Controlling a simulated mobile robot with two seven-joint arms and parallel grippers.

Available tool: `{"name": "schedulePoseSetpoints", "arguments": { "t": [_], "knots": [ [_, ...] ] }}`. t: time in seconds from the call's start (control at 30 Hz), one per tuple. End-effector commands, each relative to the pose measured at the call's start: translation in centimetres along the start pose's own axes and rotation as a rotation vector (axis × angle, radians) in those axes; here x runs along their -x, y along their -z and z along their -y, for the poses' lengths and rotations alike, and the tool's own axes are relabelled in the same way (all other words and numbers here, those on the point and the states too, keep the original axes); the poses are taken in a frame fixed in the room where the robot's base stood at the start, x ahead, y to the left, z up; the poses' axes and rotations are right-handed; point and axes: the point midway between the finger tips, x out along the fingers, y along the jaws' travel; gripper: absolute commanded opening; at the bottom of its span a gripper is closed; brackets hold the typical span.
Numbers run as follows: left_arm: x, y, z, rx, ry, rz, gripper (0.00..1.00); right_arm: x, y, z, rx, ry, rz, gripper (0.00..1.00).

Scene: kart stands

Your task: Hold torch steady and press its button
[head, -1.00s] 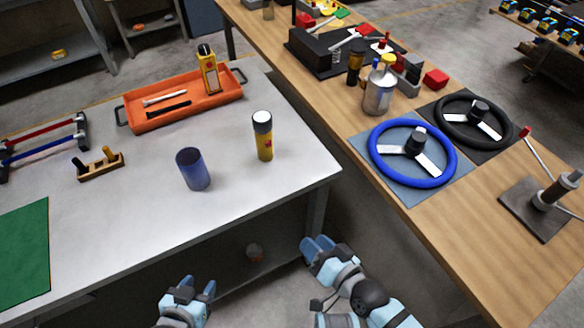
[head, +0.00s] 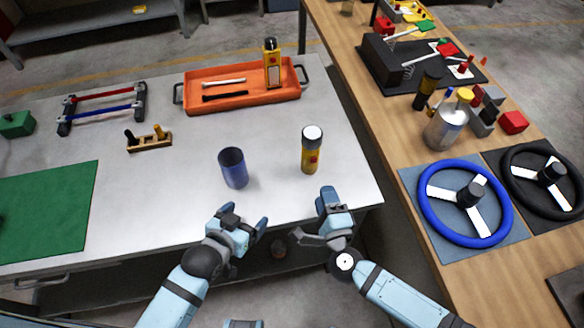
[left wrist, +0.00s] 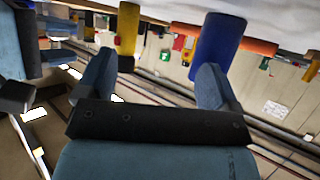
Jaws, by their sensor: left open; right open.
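The torch (head: 312,156), yellow with a pale round top and a red button on its side, stands upright near the front right of the grey table. It also shows in the left wrist view (left wrist: 127,30). My left gripper (head: 244,219) is open and empty at the table's front edge, below the blue cup and left of the torch. Its spread fingers (left wrist: 152,82) show in the left wrist view with nothing between them. My right gripper (head: 329,199) is open and empty at the front edge, just below the torch and apart from it.
A blue cup (head: 235,172) stands left of the torch. Behind is an orange tray (head: 245,97) with a yellow-and-black bottle-like object (head: 271,62). A wooden block with pegs (head: 149,143) and a green mat (head: 50,215) lie left. A wooden bench (head: 385,135) with steering wheels stands right.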

Motion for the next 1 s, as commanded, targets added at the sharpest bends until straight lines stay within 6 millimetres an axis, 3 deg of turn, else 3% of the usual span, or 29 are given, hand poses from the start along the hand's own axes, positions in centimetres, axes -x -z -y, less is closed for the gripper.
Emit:
{"name": "schedulePoseSetpoints", "arguments": {
  "t": [0.03,0.1,0.2,0.33,0.43,0.63,1.0],
  "knots": [
    [-1.2,2.7,-0.7,-0.01,-0.017,-0.036,0.86,0.0,0.0,0.0,0.001,0.001,0.0,0.43],
    [-2.4,5.7,-1.8,-0.024,-0.04,-0.072,0.86,0.0,0.0,0.0,0.001,0.001,0.0,0.43],
    [-3.6,9.4,-3.2,-0.045,-0.067,-0.116,0.86,0.0,0.0,0.1,0.001,0.001,0.001,0.43],
    [-4.4,12.7,-4.5,-0.065,-0.092,-0.153,0.86,0.0,0.0,0.1,0.002,0.001,0.001,0.43],
    [-4.8,13.9,-5.0,-0.073,-0.101,-0.168,0.86,0.0,0.0,0.1,0.002,0.001,0.001,0.43],
    [-6.6,14.6,-5.4,-0.075,-0.104,-0.171,0.86,0.0,0.0,0.1,0.002,0.001,0.001,0.43],
    [-13.6,15.8,-6.2,-0.075,-0.104,-0.171,0.86,0.0,0.0,0.1,0.002,0.001,0.001,0.43]
  ]
}}
